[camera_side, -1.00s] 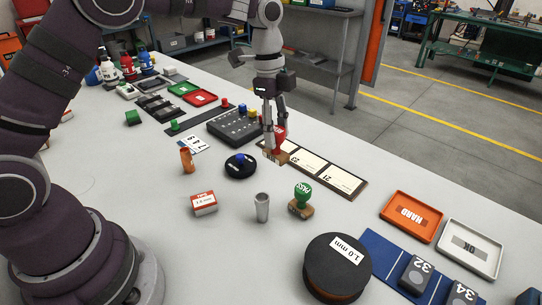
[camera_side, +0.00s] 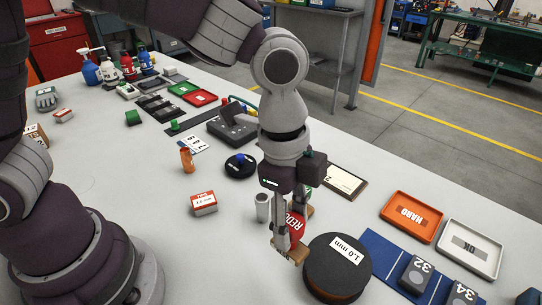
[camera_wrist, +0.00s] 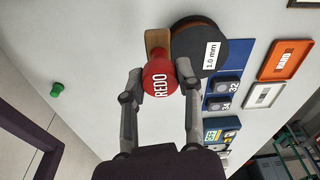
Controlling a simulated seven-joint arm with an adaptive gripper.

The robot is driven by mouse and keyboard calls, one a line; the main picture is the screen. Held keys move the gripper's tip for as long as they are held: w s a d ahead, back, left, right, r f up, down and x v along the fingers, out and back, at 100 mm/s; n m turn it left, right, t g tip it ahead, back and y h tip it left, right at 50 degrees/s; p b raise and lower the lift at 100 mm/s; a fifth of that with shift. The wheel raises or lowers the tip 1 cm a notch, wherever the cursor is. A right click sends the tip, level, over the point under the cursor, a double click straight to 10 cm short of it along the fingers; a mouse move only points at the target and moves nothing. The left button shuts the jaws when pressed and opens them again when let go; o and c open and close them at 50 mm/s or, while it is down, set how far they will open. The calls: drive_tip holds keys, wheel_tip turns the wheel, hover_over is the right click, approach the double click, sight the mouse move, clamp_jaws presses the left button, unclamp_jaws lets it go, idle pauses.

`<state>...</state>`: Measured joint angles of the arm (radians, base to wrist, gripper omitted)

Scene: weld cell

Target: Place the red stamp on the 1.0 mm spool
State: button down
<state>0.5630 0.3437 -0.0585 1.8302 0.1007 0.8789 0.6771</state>
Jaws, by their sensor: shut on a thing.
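My gripper (camera_side: 287,240) is shut on the red stamp (camera_side: 296,226), which has a round red handle marked REDO and a wooden base. In the wrist view the red stamp (camera_wrist: 160,78) sits between the two fingertips (camera_wrist: 158,80). The 1.0 mm spool (camera_side: 338,270) is a black disc with an orange-brown side and a white label, lying flat on the table. The stamp is just left of the spool in the side view, and its wooden base overlaps the spool's edge in the wrist view (camera_wrist: 212,40). I cannot tell whether they touch.
A metal cup (camera_side: 262,207) and a mostly hidden green stamp stand close behind my gripper. A blue mat (camera_side: 375,246) with dark numbered blocks lies right of the spool. Orange (camera_side: 412,216) and white (camera_side: 470,248) trays lie beyond.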

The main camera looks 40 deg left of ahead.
drive_tip(key=w+d, duration=0.1)
drive_tip(key=w, duration=0.1)
drive_tip(key=w+d, duration=0.1)
drive_tip(key=d, duration=0.1)
drive_tip(key=w+d, duration=0.1)
drive_tip(key=w, duration=0.1)
drive_tip(key=shift+w+d+f, duration=0.3)
drive_tip(key=shift+f, duration=0.1)
drive_tip(key=shift+w+d+f, duration=0.1)
drive_tip(key=shift+w+f, duration=0.05)
drive_tip(key=shift+f, duration=1.55)
drive_tip(key=shift+f, duration=0.15)
drive_tip(key=c, duration=0.8)
unclamp_jaws()
drive_tip(key=shift+o, duration=0.2)
